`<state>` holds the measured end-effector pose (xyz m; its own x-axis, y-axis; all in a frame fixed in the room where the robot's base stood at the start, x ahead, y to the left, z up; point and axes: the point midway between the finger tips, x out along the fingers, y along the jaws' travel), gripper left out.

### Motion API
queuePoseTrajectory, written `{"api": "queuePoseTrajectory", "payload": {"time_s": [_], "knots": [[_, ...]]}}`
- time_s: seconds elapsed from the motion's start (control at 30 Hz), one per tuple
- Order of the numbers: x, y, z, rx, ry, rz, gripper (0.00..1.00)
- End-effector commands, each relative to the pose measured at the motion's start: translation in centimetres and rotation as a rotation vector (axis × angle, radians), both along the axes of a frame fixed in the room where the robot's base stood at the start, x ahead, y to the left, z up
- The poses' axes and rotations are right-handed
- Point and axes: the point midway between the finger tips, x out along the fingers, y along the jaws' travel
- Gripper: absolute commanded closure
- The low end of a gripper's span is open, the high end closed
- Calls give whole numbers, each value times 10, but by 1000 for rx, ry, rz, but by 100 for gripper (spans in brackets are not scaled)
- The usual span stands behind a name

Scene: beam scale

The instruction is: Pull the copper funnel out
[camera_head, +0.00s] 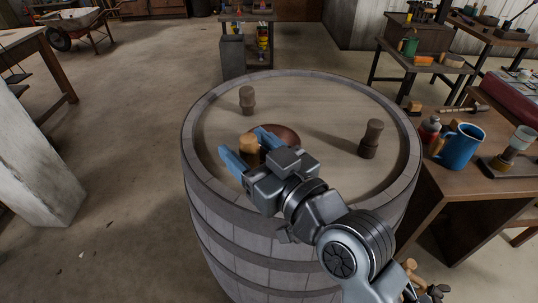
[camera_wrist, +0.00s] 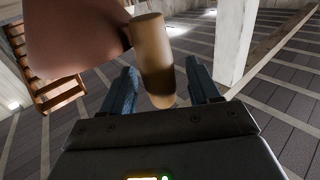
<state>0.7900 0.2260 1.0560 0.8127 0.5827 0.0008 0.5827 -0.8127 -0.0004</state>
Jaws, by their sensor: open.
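The copper funnel (camera_head: 284,134) sits on the barrel top, partly hidden behind my gripper; its reddish-brown round body (camera_wrist: 75,40) fills the upper left of the wrist view. A tan wooden cylinder (camera_head: 249,145) sticks out beside it, like a handle; it also shows in the wrist view (camera_wrist: 152,50), against the copper edge. I cannot tell for certain whether the two are joined. My gripper (camera_head: 241,140) is open, with one blue finger on each side of the wooden cylinder. In the wrist view gaps show between the cylinder and both fingers.
The barrel (camera_head: 300,92) has a raised rim around its top. Two dark wooden pegs stand on it, one at the back left (camera_head: 247,100) and one at the right (camera_head: 371,139).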

Motion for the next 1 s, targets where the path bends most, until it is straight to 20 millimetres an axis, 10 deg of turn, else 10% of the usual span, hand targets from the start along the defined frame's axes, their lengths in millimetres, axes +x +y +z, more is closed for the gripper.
{"api": "queuePoseTrajectory", "payload": {"time_s": [0.27,1.0], "knots": [[2,1,-1,-1,1,0,41],[2,1,0,-1,-1,0,100]]}}
